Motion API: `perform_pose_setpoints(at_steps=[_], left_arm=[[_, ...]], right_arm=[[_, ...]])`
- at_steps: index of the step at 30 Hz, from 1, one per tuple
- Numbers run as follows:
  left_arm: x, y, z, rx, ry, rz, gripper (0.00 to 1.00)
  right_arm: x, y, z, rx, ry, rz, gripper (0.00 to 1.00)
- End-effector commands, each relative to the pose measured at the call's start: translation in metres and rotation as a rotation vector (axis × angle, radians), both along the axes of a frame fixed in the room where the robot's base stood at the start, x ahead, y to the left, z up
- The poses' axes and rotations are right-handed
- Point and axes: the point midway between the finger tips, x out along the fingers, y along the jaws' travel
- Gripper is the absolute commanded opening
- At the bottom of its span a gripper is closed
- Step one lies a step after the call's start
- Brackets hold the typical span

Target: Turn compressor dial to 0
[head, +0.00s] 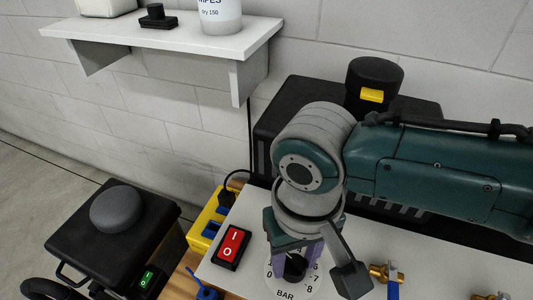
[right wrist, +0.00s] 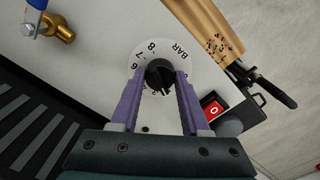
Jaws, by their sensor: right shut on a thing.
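The compressor dial is a black knob (head: 294,268) on a round white scale plate (head: 284,286) marked with numbers and BAR. The 0 is at the lower left of the plate in the head view, the 8 at the lower right. My right gripper (head: 297,262) comes down from above with its purple fingers on either side of the knob, shut on it. In the right wrist view the knob (right wrist: 158,73) sits between the fingertips, and the fingers hide part of the scale. I cannot tell which number the knob points at. My left gripper is not in view.
A red rocker switch (head: 232,246) is left of the dial on the white panel. Brass valves (head: 383,273) stand to its right. A yellow socket box (head: 204,226) and a black box with a green switch (head: 110,232) lie left. A white shelf (head: 165,35) hangs above.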

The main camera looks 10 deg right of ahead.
Motion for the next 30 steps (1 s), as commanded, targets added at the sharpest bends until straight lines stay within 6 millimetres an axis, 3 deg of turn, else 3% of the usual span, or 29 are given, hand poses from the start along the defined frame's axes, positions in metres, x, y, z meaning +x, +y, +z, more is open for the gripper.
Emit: perform_pose_setpoints(at_steps=[12,30], left_arm=[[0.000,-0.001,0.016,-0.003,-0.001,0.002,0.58],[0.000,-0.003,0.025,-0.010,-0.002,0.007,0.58]], right_arm=[[-0.001,0.000,0.001,0.001,0.002,0.368,0.00],[-0.001,0.000,0.000,0.001,0.002,0.834,0.00]])
